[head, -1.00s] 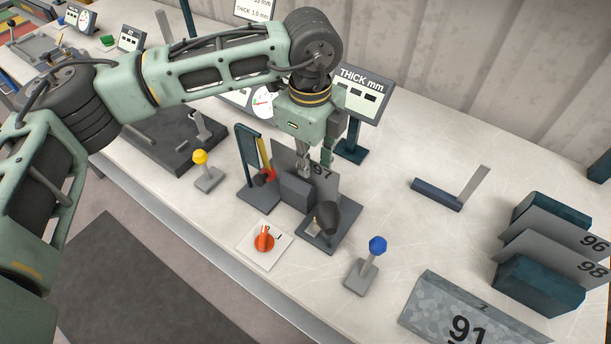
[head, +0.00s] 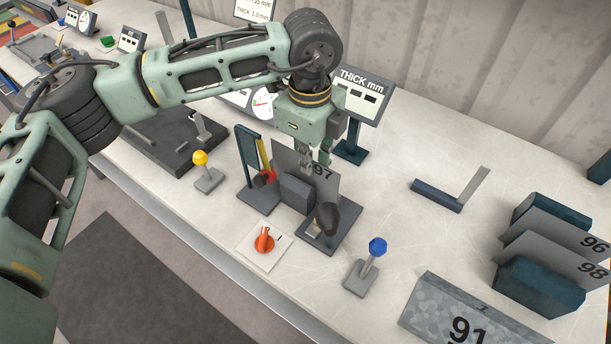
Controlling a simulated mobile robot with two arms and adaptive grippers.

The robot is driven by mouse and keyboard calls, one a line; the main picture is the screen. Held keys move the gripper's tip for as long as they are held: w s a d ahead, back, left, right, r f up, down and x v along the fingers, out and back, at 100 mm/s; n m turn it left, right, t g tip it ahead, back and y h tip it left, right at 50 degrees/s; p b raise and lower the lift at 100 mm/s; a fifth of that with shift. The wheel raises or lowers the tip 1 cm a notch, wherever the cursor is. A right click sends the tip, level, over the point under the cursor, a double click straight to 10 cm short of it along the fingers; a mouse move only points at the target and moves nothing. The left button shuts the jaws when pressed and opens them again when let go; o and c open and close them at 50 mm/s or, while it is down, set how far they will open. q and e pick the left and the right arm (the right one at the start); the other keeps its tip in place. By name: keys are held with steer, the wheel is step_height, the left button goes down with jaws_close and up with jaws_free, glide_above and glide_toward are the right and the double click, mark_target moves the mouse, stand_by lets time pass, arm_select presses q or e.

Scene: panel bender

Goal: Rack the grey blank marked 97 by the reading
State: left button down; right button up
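My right gripper is not in view.
Dark teal rack blocks (head: 540,283) at the right hold plates 96 (head: 590,243) and 98 (head: 592,268). Blue (head: 377,247) and yellow (head: 200,158) knobbed levers and an orange switch (head: 264,239) stand around the fixture.

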arm_select(q)
step_height(320, 180, up, 11)
steer(key=p, duration=0.4)
stand_by(1.1)
